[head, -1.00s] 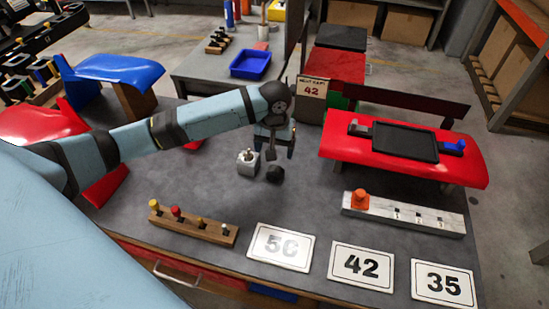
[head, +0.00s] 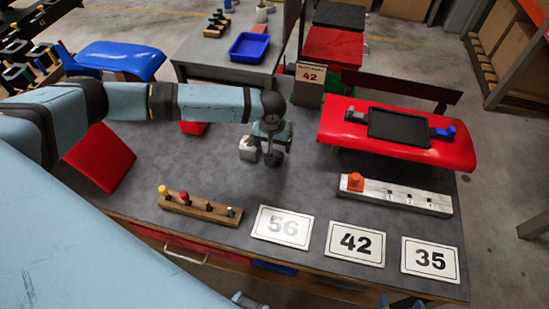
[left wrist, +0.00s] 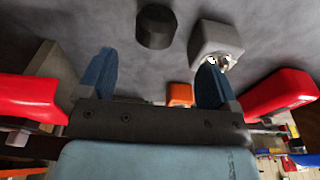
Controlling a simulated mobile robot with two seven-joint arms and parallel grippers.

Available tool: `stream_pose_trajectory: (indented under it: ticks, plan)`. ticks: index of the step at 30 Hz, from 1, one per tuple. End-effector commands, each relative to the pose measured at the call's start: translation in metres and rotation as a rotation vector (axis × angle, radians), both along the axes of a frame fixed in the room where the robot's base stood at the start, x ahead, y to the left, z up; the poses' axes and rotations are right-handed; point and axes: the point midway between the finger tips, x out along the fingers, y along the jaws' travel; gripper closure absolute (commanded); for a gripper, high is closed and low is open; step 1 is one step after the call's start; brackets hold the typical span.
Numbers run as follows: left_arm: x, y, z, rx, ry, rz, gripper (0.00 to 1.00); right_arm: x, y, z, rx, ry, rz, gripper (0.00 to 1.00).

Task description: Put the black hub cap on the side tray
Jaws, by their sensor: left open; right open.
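The black hub cap (head: 278,158) sits on the grey worktable, partly hidden by my left gripper (head: 270,150) in the head view. In the left wrist view the hub cap (left wrist: 156,27) lies beyond the fingertips, lined up with the gap between them and apart from them. My left gripper (left wrist: 155,80) is open and empty. Two tips that look like my right gripper (head: 318,302), open, show at the bottom edge of the head view. A blue tray (head: 249,46) stands on the separate side table; a black tray (head: 402,128) lies on the red panel.
A pale grey block (head: 247,149) stands close beside the hub cap. A wooden peg rack (head: 200,207), number cards (head: 283,227) and a pale rail with an orange piece (head: 395,194) lie nearer the front.

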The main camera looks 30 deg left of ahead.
Motion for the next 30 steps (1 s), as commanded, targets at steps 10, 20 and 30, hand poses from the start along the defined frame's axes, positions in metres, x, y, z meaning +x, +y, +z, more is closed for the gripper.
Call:
stream_pose_trajectory:
  ticks: [10, 20, 30]
  plan:
    - [0.004, -0.001, -0.033, 0.000, 0.001, -0.001, 0.15, 0.000, 0.000, 0.002, -0.001, 0.002, 0.000, 0.19]
    - [0.008, -0.004, -0.076, 0.001, 0.001, 0.000, 0.15, 0.001, 0.000, 0.010, 0.002, -0.007, 0.000, 0.19]
    - [0.008, -0.004, -0.078, 0.000, 0.001, 0.000, 0.33, 0.001, 0.000, 0.008, 0.001, -0.003, 0.000, 0.19]
